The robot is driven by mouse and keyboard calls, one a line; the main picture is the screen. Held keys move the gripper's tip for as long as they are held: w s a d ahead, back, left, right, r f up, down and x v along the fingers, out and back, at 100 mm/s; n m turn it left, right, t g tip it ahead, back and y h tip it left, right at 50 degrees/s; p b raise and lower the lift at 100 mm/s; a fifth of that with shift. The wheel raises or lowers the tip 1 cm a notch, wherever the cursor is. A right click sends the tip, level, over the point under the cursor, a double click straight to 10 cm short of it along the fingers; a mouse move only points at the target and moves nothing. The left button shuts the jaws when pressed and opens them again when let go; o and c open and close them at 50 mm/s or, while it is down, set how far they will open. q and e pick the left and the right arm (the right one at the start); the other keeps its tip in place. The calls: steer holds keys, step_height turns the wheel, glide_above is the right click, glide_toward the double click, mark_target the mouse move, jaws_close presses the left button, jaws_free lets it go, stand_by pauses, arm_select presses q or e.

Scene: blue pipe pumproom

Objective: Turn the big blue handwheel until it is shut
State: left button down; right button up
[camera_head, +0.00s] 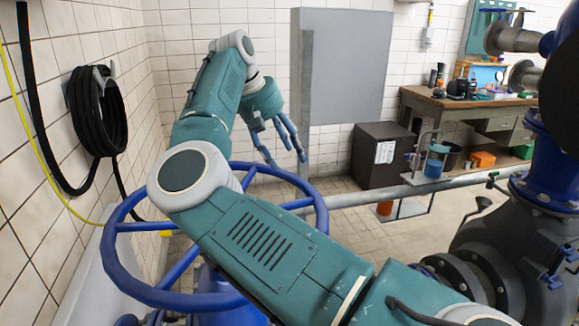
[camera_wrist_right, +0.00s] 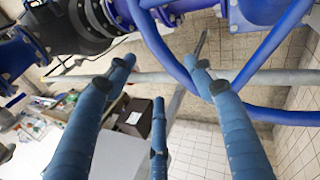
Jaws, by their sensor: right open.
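The big blue handwheel (camera_head: 118,262) lies roughly flat on its stem in the lower left of the head view. My right arm crosses over it and hides part of its rim, spokes and hub. My right gripper (camera_head: 283,152) is open, its blue fingers pointing down at the far side of the rim. My left gripper is not in view.
A tiled wall with a black hose coil (camera_head: 97,112) stands left. A grey panel (camera_head: 345,65) and dark cabinet (camera_head: 383,155) stand behind. A grey pipe (camera_head: 400,190) runs low beyond the wheel. Blue and dark pipework (camera_head: 520,235) fills the right. Floor between is partly clear.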

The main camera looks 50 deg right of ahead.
steer(key=shift+s+v, duration=0.15)
steer(key=shift+v, duration=0.75)
steer(key=shift+s+v, duration=0.1)
steer(key=shift+v, duration=0.75)
